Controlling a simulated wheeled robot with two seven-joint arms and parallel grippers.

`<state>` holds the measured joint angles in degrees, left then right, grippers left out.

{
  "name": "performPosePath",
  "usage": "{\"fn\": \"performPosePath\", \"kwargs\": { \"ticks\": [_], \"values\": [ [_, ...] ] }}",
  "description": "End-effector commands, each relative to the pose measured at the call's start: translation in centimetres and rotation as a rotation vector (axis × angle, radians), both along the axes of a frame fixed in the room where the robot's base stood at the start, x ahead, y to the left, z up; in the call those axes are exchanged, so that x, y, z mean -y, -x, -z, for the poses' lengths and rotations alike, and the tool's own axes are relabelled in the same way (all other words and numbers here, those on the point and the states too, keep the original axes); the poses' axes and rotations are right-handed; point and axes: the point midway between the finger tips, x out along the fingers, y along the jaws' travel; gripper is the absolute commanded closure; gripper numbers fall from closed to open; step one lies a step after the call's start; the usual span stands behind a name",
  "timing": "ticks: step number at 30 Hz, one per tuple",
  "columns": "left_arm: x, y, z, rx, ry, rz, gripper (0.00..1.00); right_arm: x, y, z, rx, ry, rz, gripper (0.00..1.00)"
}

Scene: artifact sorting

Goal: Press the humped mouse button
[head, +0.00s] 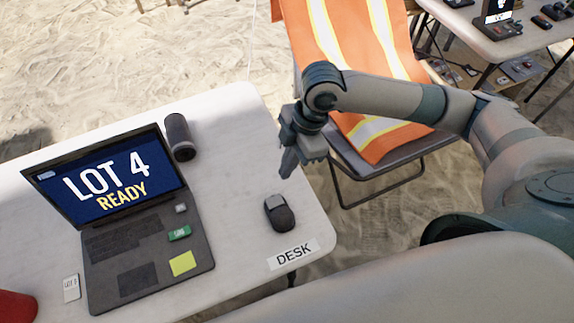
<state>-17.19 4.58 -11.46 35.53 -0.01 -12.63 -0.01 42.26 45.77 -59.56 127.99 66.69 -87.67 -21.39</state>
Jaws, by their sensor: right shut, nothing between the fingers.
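The humped mouse (280,213) is dark with a lighter grey button area at its far end. It sits on the white desk (235,130), right of the laptop and near the desk's right edge. My right gripper (287,170) is shut and empty, its fingertips pointing down. In the picture it is just above the mouse, over the desk's right edge, apart from the mouse. My left gripper is not in view.
An open laptop (150,240) reading "LOT 4 READY" stands left of the mouse. A dark cylinder (180,138) lies behind it. A "DESK" label (294,254) is in front. A chair with an orange vest (355,50) stands beyond the right edge. Another table (510,45) is at the back right.

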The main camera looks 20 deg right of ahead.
Motion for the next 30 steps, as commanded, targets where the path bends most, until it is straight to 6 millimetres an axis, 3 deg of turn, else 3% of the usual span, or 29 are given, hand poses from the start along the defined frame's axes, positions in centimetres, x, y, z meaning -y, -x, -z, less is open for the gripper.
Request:
{"fn": "performPosePath", "kwargs": {
  "ticks": [18,24,30],
  "values": [
    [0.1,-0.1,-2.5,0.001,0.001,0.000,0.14,-2.3,0.2,9.6,-0.003,0.002,0.000,1.00],
    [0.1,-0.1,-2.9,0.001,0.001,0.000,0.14,-2.3,0.2,11.3,-0.001,0.002,-0.001,1.00],
    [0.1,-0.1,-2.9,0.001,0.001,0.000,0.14,-2.3,0.2,11.8,0.001,0.001,-0.002,1.00]
  ]
}}
